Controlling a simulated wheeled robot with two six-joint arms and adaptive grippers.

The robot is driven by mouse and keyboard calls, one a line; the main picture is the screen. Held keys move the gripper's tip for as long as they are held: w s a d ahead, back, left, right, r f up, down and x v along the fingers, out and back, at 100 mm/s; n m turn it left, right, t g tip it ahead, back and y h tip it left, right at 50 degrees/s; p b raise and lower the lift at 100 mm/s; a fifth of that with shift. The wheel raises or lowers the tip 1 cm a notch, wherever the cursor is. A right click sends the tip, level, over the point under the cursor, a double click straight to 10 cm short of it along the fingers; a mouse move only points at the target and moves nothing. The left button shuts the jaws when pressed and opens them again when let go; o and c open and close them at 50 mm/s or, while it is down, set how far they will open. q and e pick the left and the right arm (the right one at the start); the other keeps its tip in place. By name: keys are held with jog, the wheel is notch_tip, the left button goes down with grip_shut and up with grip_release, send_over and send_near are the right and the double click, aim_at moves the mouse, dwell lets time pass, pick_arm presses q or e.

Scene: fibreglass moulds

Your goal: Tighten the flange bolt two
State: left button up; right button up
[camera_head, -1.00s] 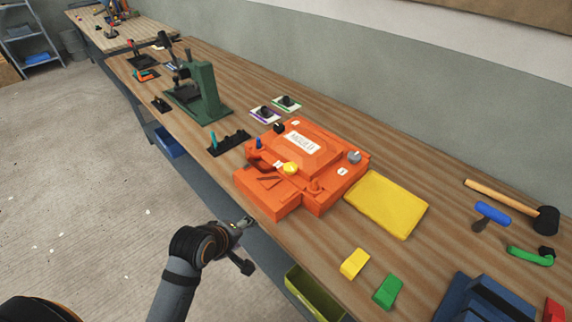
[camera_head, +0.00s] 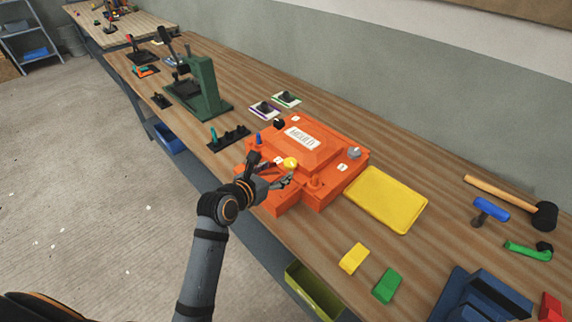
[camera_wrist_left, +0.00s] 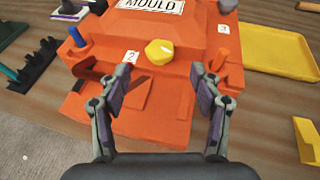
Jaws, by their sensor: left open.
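The orange mould (camera_head: 318,150) with a "MOULD" label sits on the workbench. A yellow knob-like bolt head (camera_head: 290,163) is on its near side, beside the tag marked 2; it also shows in the left wrist view (camera_wrist_left: 159,52). My left gripper (camera_head: 273,170) is over the mould's near ledge. In the left wrist view its open fingers (camera_wrist_left: 160,85) are apart, with the yellow bolt head beyond and between them, not touched. A blue bolt (camera_wrist_left: 77,36) stands to the left of tag 2. A grey bolt (camera_head: 354,153) is at the mould's right. My right gripper is not in view.
A yellow tray (camera_head: 386,200) lies right of the mould. A green press (camera_head: 205,88) and a black rack (camera_head: 230,138) stand left. Yellow (camera_head: 354,259) and green blocks (camera_head: 387,285) lie near the front edge. A mallet (camera_head: 543,215) lies at the right.

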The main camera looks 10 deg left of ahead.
aim_at(288, 164)
pick_arm(q)
jog(key=x, duration=0.7)
jog(key=shift+s, duration=0.1)
jog(key=shift+a, duration=0.1)
jog(key=c, duration=1.2)
